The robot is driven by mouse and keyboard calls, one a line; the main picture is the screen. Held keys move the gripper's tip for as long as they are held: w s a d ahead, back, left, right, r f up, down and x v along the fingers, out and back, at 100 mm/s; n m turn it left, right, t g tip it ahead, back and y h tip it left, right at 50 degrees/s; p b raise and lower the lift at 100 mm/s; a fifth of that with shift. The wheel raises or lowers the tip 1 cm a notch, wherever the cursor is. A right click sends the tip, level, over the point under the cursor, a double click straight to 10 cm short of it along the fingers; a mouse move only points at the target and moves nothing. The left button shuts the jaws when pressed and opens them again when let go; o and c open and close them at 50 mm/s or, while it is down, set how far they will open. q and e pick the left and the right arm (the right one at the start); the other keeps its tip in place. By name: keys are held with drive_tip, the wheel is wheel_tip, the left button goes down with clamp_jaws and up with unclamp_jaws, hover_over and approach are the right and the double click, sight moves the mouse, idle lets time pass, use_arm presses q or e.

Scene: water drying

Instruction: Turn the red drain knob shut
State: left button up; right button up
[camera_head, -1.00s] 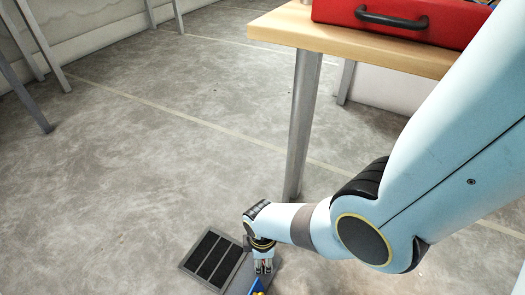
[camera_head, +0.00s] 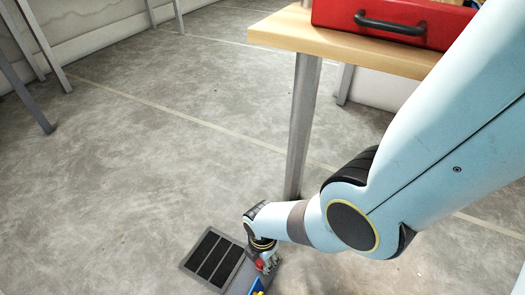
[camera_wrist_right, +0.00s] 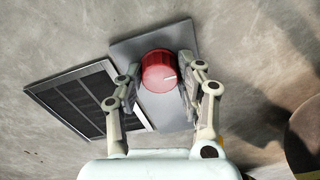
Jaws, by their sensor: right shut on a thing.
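The red drain knob (camera_wrist_right: 158,72) sits on a grey metal plate (camera_wrist_right: 124,49) in the right wrist view. A white mark shows on its right side. My right gripper (camera_wrist_right: 160,77) has a finger on each side of the knob and is shut on it. In the head view my right gripper (camera_head: 268,264) is low over the plate, with a bit of the red knob (camera_head: 260,265) showing beside the fingers. My left gripper is not in view.
A dark slotted drain grate (camera_head: 214,258) lies in the floor beside the plate. A blue and yellow thing (camera_head: 257,286) is near the bottom edge. A wooden table (camera_head: 290,28) with a metal leg (camera_head: 300,130) carries a red toolbox (camera_head: 400,22).

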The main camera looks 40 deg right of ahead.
idle(0.4)
drive_tip(key=o, duration=1.1)
drive_tip(key=shift+o, duration=0.2)
drive_tip(key=shift+r, duration=0.15)
wheel_tip(320, 180, up, 12)
